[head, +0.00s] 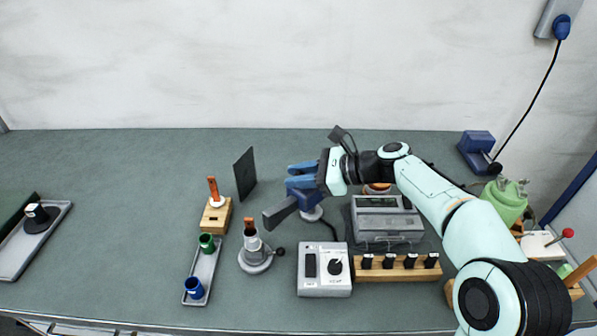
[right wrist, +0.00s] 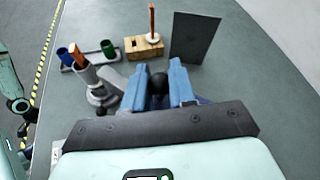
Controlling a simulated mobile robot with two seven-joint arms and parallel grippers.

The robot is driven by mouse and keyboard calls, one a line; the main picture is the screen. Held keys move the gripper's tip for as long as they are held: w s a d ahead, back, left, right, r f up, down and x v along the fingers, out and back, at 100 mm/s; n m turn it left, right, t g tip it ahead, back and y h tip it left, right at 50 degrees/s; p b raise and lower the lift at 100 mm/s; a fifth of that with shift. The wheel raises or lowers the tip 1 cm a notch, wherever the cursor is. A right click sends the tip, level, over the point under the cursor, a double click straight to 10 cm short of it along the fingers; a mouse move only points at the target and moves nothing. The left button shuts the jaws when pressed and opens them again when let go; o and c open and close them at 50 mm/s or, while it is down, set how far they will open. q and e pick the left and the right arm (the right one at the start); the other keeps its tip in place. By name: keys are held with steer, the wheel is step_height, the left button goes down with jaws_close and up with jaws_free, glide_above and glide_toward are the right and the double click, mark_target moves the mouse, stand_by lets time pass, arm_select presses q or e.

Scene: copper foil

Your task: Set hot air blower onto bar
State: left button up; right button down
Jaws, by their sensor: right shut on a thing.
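My right gripper (head: 303,174) comes in from the right, its blue fingers pointing left. It is shut on the hot air blower, whose dark grey nozzle (head: 280,212) points toward the near left. A wooden bar (head: 400,273) with several black knobs lies right of a control box. My left gripper is not in view.
A grey burner-like stand (head: 255,258) and a tray with green and blue cups (head: 209,262) are at left. A dark upright panel (head: 245,174) stands behind. The control box (head: 325,285) is in front, a grey instrument (head: 386,222) at right.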

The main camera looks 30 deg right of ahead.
steer(key=shift+r, duration=0.1)
stand_by(0.3)
steer(key=c, duration=1)
jaws_free()
steer(key=shift+s+d, duration=0.1)
steer(key=p+v, duration=0.1)
steer(key=v, duration=1.2)
steer(key=shift+p, duration=0.4)
steer(key=shift+d, duration=0.1)
